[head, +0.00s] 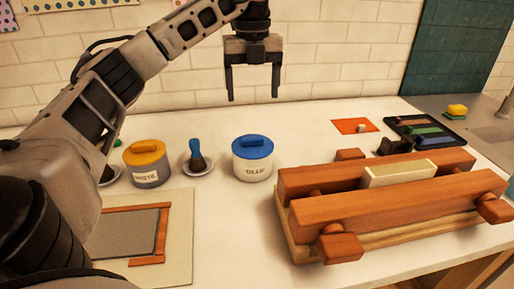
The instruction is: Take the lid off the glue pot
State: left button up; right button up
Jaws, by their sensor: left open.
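The glue pot (253,168) is a white cylinder labelled "GLUE" and stands upright on the white table, left of the wooden press. Its blue lid (252,147), with a raised bar handle on top, sits on the pot. My left gripper (254,92) hangs above the lid with its fingers pointing down, open and empty, clear of the pot. My right gripper is not in view.
A grey paste pot (147,175) with a yellow lid and a blue-handled brush (196,155) on a dish stand left of the glue pot. The wooden press (390,200) fills the right. A framed board (178,262) lies front left.

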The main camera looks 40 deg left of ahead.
pick_arm(q)
send_over(252, 138)
jog(key=f, duration=0.5)
jog(key=shift+w+f+b, duration=0.1)
jog(key=shift+w+b, duration=0.2)
jog(key=shift+b, duration=0.05)
jog(key=f, duration=0.5)
jog(key=shift+s+f+p, duration=0.15)
jog(key=shift+s+p, duration=0.05)
jog(key=shift+p, duration=0.1)
jog(key=shift+f, duration=0.45)
jog(key=c, duration=1)
